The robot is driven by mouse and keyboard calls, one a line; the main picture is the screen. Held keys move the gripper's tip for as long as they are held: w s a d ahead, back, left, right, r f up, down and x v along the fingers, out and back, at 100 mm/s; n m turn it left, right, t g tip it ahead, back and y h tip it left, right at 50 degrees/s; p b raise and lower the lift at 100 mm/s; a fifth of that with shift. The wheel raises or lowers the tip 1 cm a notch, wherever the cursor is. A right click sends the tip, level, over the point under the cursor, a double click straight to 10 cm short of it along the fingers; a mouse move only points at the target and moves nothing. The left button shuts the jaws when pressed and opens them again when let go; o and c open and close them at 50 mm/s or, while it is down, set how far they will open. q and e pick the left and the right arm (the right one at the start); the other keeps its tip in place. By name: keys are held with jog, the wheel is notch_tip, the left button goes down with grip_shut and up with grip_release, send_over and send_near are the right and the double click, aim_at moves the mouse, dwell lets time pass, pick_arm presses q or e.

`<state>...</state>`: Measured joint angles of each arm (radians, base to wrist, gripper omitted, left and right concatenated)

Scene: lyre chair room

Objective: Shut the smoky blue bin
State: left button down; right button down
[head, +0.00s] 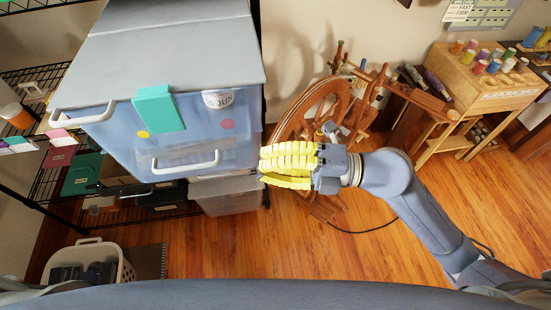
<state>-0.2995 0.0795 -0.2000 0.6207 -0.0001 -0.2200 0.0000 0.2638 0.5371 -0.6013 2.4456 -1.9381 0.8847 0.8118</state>
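The smoky blue bin (240,145) fills the upper left of the head view. Its grey-blue lid (175,45) lies over the top; I cannot tell whether it is fully seated. A white handle (82,115) sticks out at the lid's left front edge. Another white handle (186,163) is on the front wall. A teal tag (158,108) hangs over the lid's front edge. My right gripper (265,172), with yellow ridged fingers, is just right of the bin's lower front corner, pointing left. It appears empty; its finger opening is unclear. My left gripper is out of view.
A black wire rack (38,85) with boxes stands at the left. A clear container (225,196) is below the bin. A white basket (88,262) sits on the floor. A wooden spinning wheel (312,105) is behind my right gripper. A thread box (487,80) stands at the right.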

aim_at(232, 146)
jog(key=shift+w+a, duration=0.7)
jog(key=shift+a, duration=0.45)
jog(key=shift+w+a, duration=0.75)
jog(key=shift+a, duration=0.4)
jog(key=shift+w+a, duration=0.7)
jog(key=shift+a, duration=0.45)
